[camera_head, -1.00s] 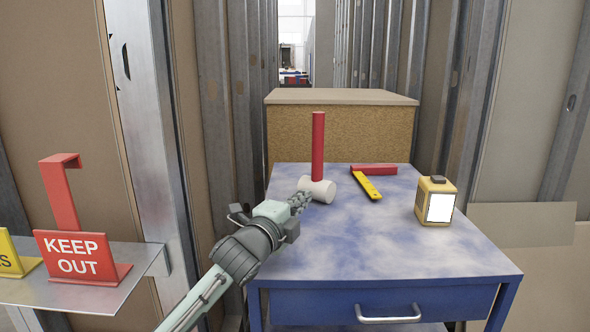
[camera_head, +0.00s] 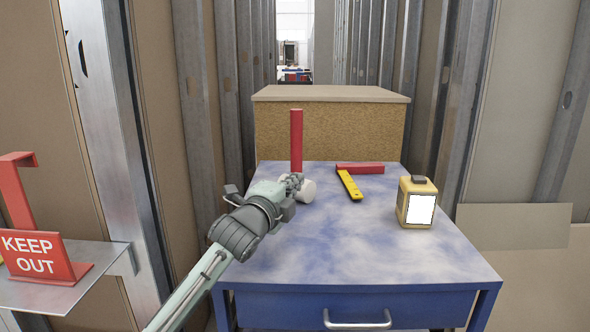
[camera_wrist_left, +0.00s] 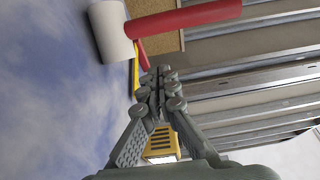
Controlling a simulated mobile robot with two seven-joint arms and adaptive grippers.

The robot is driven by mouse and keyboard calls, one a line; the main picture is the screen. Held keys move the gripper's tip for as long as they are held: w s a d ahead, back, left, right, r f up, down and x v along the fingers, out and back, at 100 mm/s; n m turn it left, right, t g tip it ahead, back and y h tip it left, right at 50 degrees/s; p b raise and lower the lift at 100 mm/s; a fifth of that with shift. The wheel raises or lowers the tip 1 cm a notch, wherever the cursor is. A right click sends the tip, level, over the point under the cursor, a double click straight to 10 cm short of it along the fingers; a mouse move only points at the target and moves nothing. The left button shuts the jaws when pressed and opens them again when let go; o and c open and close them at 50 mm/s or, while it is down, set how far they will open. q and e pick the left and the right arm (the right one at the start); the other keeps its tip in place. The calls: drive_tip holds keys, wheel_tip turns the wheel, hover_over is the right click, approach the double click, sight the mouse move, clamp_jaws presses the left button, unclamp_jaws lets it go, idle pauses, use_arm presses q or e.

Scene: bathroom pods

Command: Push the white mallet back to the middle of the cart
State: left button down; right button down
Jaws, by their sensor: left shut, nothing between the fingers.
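The mallet has a white cylindrical head (camera_head: 308,191) and a red handle (camera_head: 296,140) that stands upright. It is on the blue cart (camera_head: 350,245), left of the middle, toward the back. My left gripper (camera_head: 294,181) is shut and empty at the mallet, its fingers covering the left part of the head. In the left wrist view the white head (camera_wrist_left: 108,32) and red handle (camera_wrist_left: 185,17) lie beyond the shut fingertips (camera_wrist_left: 158,76). I cannot tell whether they touch. My right gripper is not in view.
A red-and-yellow square (camera_head: 350,184) lies right of the mallet. A yellow lamp-like box (camera_head: 416,203) with a white panel stands further right. A brown box (camera_head: 330,130) stands behind the cart. A shelf with a red KEEP OUT sign (camera_head: 38,258) is at left.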

sight(297, 168)
use_arm(q)
drive_tip(key=w, duration=0.7)
drive_tip(key=shift+d, duration=0.15)
drive_tip(key=shift+w+a, duration=0.2)
drive_tip(key=shift+w, duration=0.25)
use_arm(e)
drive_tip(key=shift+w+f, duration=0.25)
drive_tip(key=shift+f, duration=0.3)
use_arm(q)
drive_tip(key=shift+d, duration=0.1)
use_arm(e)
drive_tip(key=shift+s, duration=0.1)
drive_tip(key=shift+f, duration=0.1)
